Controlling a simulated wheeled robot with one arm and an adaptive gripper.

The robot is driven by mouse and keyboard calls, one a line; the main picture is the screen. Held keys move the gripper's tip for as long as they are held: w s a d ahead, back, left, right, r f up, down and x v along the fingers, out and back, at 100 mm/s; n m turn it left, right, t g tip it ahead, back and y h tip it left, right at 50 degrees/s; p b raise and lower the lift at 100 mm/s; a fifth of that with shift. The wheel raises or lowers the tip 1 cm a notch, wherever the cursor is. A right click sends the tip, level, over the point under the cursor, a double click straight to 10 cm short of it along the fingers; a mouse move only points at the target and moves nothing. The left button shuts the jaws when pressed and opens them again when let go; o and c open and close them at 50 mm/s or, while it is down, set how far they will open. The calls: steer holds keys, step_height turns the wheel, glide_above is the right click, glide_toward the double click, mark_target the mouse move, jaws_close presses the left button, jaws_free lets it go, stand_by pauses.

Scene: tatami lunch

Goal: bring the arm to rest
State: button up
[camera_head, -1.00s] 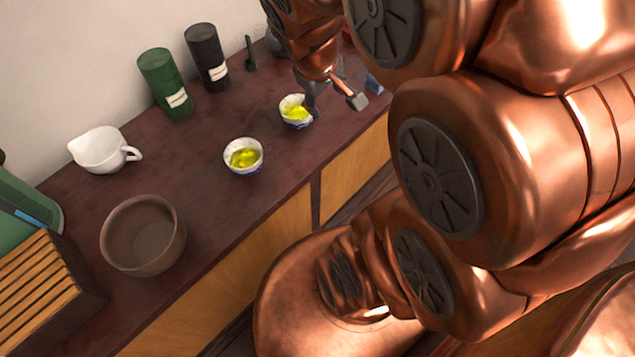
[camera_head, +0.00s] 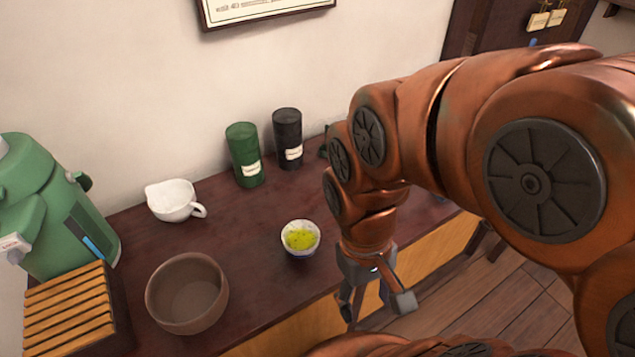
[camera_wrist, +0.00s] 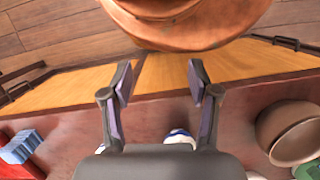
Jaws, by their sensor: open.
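My gripper (camera_head: 376,302) hangs pointing down at the end of my copper arm, by the front edge of the dark counter (camera_head: 245,215). Its two fingers are spread apart. The wrist view shows the open fingers (camera_wrist: 160,82) with nothing between them, and the wooden cabinet front beyond. A small bowl (camera_head: 300,238) with yellow-green contents stands on the counter to the left of the gripper, apart from it. In the wrist view a blue-and-white bowl (camera_wrist: 178,136) shows partly behind the gripper's body. My arm covers part of the counter's right side.
A brown bowl (camera_head: 187,293), slatted wooden box (camera_head: 70,312), green dispenser (camera_head: 50,210) and white pourer (camera_head: 172,201) stand on the left. A green canister (camera_head: 243,155) and black canister (camera_head: 288,140) stand by the wall. Wooden floor (camera_head: 490,285) is open at right.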

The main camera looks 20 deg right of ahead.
step_height(320, 180, up, 15)
steer(key=w+t+p, duration=0.1)
steer(key=p, duration=1.3)
steer(key=shift+r, duration=0.15)
